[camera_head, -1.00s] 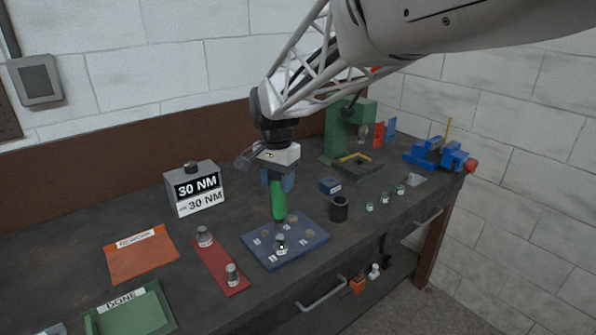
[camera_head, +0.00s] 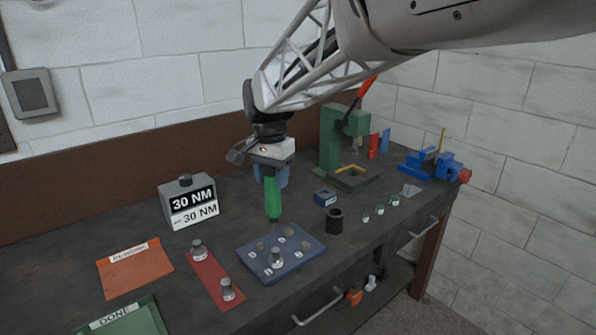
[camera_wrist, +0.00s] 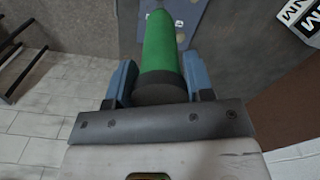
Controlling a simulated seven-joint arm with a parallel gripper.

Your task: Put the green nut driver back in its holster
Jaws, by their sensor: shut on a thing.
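The green nut driver (camera_head: 272,199) is held upright, handle up, in my gripper (camera_head: 271,180). In the wrist view the blue fingers of my gripper (camera_wrist: 160,65) are shut on both sides of the green nut driver (camera_wrist: 160,45). Its lower end is over the back edge of the blue plate (camera_head: 262,262) and looks clear of it. A dark open-topped cylinder (camera_head: 335,222), which looks like the holster, stands on the bench to the right of the plate, apart from the driver.
The plate carries several small fittings. A red strip (camera_head: 212,272) with two metal pieces lies left of it. A small blue box (camera_head: 325,197) stands behind the cylinder. Several small green-topped pieces (camera_head: 379,209) line its right. A green press (camera_head: 335,140) stands behind.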

